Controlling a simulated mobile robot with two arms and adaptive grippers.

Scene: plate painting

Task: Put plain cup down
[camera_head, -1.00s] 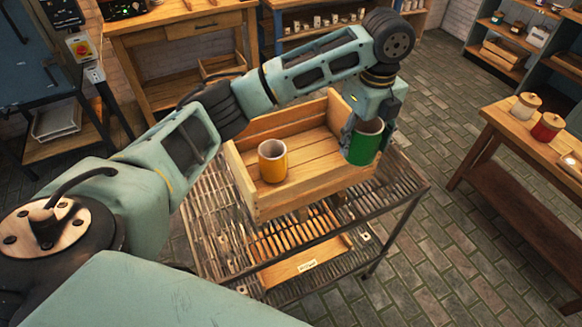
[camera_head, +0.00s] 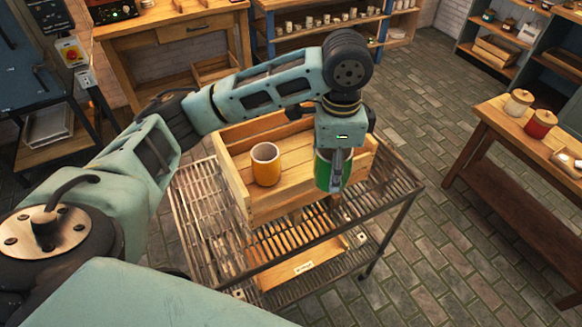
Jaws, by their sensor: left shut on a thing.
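A green cup (camera_head: 348,172) is upright in my left gripper (camera_head: 337,180), at the right end of the wooden crate (camera_head: 282,205). The gripper comes down from above and is shut on the cup; a finger and the wrist hide the cup's rim and middle. I cannot tell whether the cup's base touches the crate floor. A yellow-orange cup (camera_head: 266,170) with a pale inside stands upright in the left half of the crate, apart from the green one. My right gripper is not in view.
The crate stands on a slatted metal rack cart (camera_head: 200,215). A wooden table (camera_head: 490,125) at right holds a white jar (camera_head: 518,103) and a red jar (camera_head: 540,123). A workbench and shelves stand behind. Crate floor between the cups is free.

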